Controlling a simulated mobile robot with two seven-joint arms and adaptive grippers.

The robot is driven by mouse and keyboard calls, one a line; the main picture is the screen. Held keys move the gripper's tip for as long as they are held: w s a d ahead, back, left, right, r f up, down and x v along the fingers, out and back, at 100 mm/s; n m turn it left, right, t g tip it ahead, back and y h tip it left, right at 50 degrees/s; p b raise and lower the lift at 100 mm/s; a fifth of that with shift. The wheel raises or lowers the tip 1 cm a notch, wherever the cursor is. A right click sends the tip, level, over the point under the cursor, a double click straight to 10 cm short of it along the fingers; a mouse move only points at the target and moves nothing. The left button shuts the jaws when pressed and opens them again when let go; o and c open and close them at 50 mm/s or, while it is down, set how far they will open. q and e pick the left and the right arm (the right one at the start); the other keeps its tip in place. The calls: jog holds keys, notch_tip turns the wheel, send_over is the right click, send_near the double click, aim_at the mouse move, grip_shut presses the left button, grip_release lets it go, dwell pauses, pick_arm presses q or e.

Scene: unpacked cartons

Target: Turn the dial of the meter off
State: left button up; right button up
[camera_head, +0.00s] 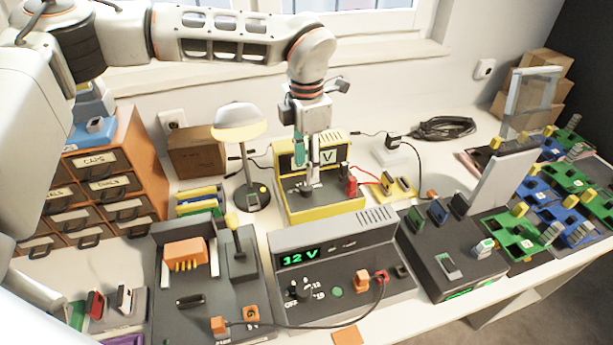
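The yellow meter (348,206) stands at the back middle of the table, with a dark display showing a "V" and partly hidden by my gripper. Its dark dial (303,189) is on the front panel, mostly covered by the fingertips. My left gripper (308,183) points straight down in front of the display, with its tips at the dial. Whether the fingers are closed on the dial is too small to tell. My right gripper is not in view.
A grey power supply (384,262) reading "12 V" stands in front of the meter. A lamp (240,128) and orange drawer cabinet (140,160) are to the left. A red plug (351,187) with a cable is on the meter's right. A dark device (428,262) and green and blue boards fill the right.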

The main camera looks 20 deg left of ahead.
aim_at(306, 186)
pick_arm(q)
jog(key=shift+f, duration=3.15)
jog(key=c, duration=1.1)
